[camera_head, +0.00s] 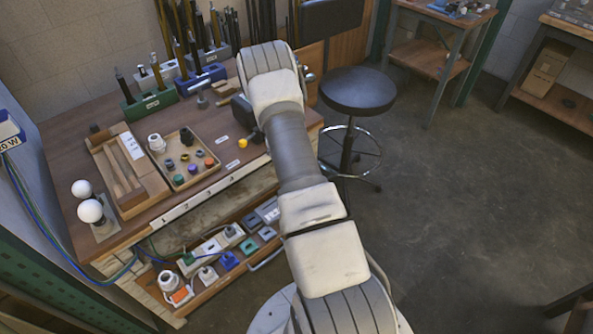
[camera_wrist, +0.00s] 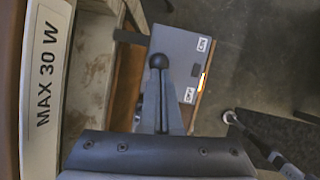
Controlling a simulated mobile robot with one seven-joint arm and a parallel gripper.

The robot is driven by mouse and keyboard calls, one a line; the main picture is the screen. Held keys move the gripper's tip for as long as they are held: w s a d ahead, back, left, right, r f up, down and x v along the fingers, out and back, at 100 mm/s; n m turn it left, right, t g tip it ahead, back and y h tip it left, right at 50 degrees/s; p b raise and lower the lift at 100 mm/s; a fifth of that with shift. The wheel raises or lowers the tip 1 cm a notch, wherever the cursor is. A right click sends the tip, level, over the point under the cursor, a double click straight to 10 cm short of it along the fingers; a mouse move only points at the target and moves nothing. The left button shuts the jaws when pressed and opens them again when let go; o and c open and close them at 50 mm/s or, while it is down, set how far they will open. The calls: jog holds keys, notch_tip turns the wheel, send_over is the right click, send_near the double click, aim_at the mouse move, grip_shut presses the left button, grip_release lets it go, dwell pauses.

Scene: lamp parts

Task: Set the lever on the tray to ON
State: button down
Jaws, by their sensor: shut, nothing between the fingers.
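In the wrist view, a grey box (camera_wrist: 182,52) carries an ON label (camera_wrist: 203,44) at its upper right and an OFF label (camera_wrist: 189,95) at its lower right. A lever with a black ball knob (camera_wrist: 158,61) shows at the box's left part. The knob appears level with the space between the labels, a little nearer ON; its exact setting is unclear. An orange lit strip (camera_wrist: 202,82) lies beside OFF. My gripper (camera_wrist: 160,85) is shut and empty, its tips just below the knob in the picture. Whether they touch is unclear. In the head view my arm hides the gripper.
The pulled-out tray (camera_head: 205,292) under the workbench (camera_head: 70,150) holds several sockets and switches. A pale strip marked MAX 30 W (camera_wrist: 45,85) runs along the left of the wrist view. A round black stool (camera_head: 357,90) stands right of the bench.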

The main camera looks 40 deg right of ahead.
jog(key=shift+d+r+p, duration=0.25)
jog(key=shift+d+p, duration=0.85)
jog(key=shift+p, duration=0.3)
jog(key=shift+w+d+f+b, duration=0.1)
jog(key=shift+d+b, duration=0.1)
jog(key=shift+d, duration=0.7)
jog(key=shift+w+d+f+b, duration=0.1)
jog(key=shift+d+b, duration=0.1)
jog(key=shift+d, duration=0.7)
jog(key=shift+r, duration=0.1)
